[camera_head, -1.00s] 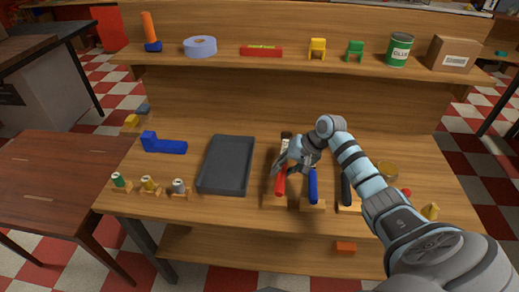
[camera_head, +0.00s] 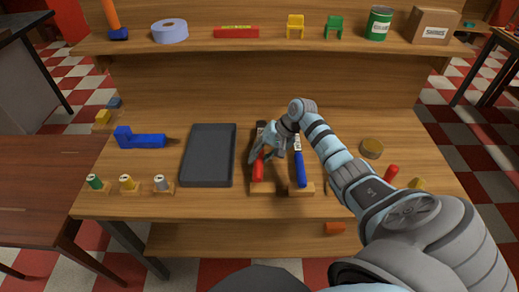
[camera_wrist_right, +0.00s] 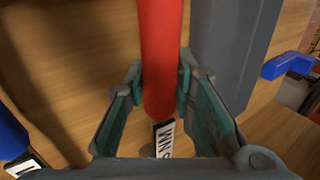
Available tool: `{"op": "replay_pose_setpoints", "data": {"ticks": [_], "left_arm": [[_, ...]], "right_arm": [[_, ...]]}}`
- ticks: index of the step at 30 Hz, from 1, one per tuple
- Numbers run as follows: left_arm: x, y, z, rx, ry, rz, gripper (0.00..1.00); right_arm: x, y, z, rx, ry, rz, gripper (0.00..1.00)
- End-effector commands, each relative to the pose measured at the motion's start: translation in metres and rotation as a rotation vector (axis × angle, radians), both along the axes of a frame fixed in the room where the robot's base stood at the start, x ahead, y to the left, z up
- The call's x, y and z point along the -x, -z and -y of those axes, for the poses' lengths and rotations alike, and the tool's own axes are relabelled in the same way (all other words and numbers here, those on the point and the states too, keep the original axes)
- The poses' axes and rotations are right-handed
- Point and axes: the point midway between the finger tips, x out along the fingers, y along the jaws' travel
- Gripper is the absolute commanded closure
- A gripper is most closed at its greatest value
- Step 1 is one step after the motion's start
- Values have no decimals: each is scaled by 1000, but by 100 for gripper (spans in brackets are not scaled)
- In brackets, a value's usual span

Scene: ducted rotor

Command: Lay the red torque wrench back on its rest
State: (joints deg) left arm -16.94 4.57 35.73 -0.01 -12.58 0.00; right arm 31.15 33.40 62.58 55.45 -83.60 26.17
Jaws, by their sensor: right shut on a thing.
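The red torque wrench has a red handle (camera_head: 258,171) and a dark head end, and lies lengthwise on the bench side. My right gripper (camera_head: 268,146) is shut on it. In the right wrist view the red handle (camera_wrist_right: 159,60) runs between the two finger pads of my gripper (camera_wrist_right: 160,88), with a labelled shaft below. A wooden rest (camera_head: 262,189) is under the near end of the handle; I cannot tell whether they touch. The far end is partly hidden by my gripper. My left gripper is out of view.
A blue-handled wrench (camera_head: 300,170) lies on its own rest just to the right. A dark tray (camera_head: 209,183) is to the left. A blue tool (camera_head: 140,139) and several small coloured-top parts stand further left.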

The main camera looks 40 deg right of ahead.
Motion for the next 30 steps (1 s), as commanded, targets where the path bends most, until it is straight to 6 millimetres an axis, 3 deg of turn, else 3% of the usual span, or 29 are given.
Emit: {"op": "replay_pose_setpoints", "data": {"ticks": [5, 29, 30], "left_arm": [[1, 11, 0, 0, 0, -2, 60], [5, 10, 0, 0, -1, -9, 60], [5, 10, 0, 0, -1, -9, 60]], "right_arm": [[0, 16, 0, -1, 1, 1, 100], [0, 23, 1, 1, 1, 1, 100], [0, 23, 1, 1, 1, 1, 74]]}}
